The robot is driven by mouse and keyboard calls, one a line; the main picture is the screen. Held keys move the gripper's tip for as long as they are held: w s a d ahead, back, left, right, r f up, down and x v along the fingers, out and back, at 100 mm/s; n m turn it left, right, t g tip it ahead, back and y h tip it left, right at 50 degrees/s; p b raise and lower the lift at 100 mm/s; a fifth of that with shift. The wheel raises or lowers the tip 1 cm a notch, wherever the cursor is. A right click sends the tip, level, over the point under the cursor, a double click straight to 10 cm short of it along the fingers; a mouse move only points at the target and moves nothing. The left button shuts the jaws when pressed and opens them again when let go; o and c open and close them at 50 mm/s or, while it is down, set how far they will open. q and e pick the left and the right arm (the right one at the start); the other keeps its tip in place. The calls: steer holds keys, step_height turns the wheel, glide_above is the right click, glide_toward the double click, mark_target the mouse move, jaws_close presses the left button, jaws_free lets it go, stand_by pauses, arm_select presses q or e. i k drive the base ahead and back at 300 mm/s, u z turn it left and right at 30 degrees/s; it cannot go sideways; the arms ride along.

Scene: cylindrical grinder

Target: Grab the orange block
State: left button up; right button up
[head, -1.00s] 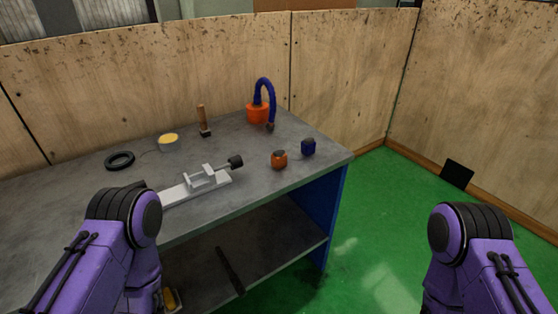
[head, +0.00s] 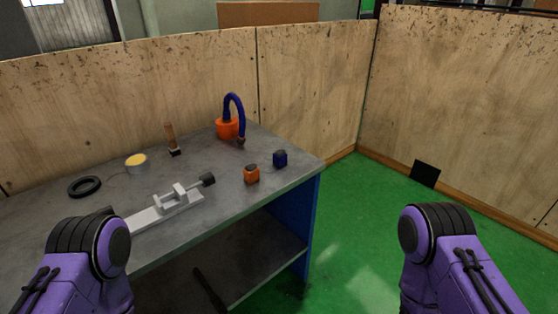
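The orange block (head: 251,174) is a small piece with a dark top. It stands on the grey workbench (head: 215,203) near the front edge, toward the right end. A similar dark blue block (head: 280,159) stands just right of it and slightly farther back, apart from it. My purple arms show at the lower left and lower right, with dark rounded joints. Neither gripper is in the picture, and nothing of mine touches the orange block.
A grey vise (head: 172,203) lies left of the orange block. Behind are an orange pot with a curved blue hose (head: 228,128), a brush (head: 171,140), a yellow-topped tin (head: 136,162) and a black ring (head: 84,187). Wooden panels (head: 180,85) enclose the bench. Green floor (head: 360,230) is free at right.

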mark_target(251, 173)
steer(key=z, duration=1)
steer(key=k, duration=1.3)
steer(key=z, duration=0.9)
steer(key=i, duration=1.25)
steer(key=u, duration=0.5)
steer(key=i, duration=1.35)
steer(key=u, duration=1.6)
steer(key=i, duration=0.9)
steer(key=u, duration=0.95)
